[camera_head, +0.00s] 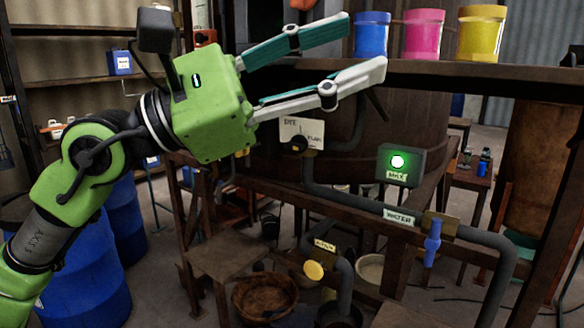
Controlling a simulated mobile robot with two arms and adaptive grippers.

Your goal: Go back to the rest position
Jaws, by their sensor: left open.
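My left arm comes in from the left, with a green wrist. My left gripper (366,48) is open and empty. Its two fingers point right and a little up, in front of the dark vat and left of the coloured buckets on the shelf. The fingers appear apart from everything, though depth is hard to tell. My right gripper is not in the picture.
A shelf (480,75) holds a blue bucket (371,35), a pink bucket (424,35) and a yellow bucket (480,33). Below are a lit green button (398,161), a blue valve handle (432,243) and a yellow knob (314,270). Blue barrels (85,275) stand lower left.

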